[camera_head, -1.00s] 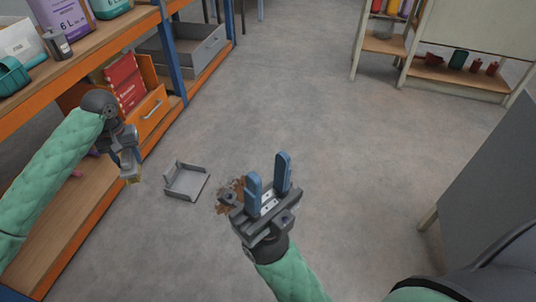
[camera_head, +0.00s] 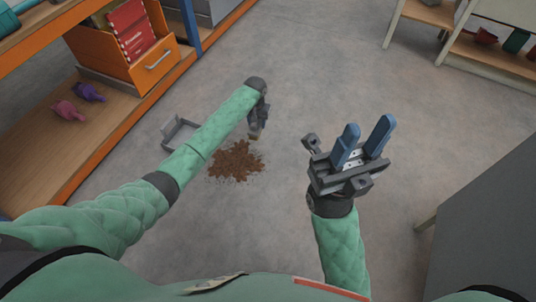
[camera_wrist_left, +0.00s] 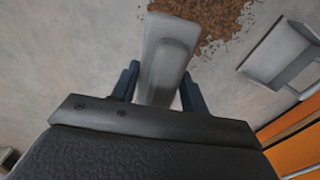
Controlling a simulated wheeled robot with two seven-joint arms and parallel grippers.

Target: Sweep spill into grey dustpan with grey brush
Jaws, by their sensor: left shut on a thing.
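The spill is a brown, crumbly patch (camera_head: 234,162) on the grey floor, also in the left wrist view (camera_wrist_left: 207,14). The grey dustpan (camera_head: 178,131) lies on the floor left of the spill, partly hidden by my left arm; it shows at the upper right of the left wrist view (camera_wrist_left: 277,55). My left gripper (camera_head: 257,124) is just beyond the spill's upper right edge. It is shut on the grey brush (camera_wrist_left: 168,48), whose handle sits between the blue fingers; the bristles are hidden. My right gripper (camera_head: 363,145) is open and empty, right of the spill.
An orange-edged shelf (camera_head: 30,165) on the left holds an orange bin (camera_head: 150,65) with red packets. Pink (camera_head: 67,111) and purple (camera_head: 90,92) items lie on its lower board. A grey panel (camera_head: 490,215) stands at right.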

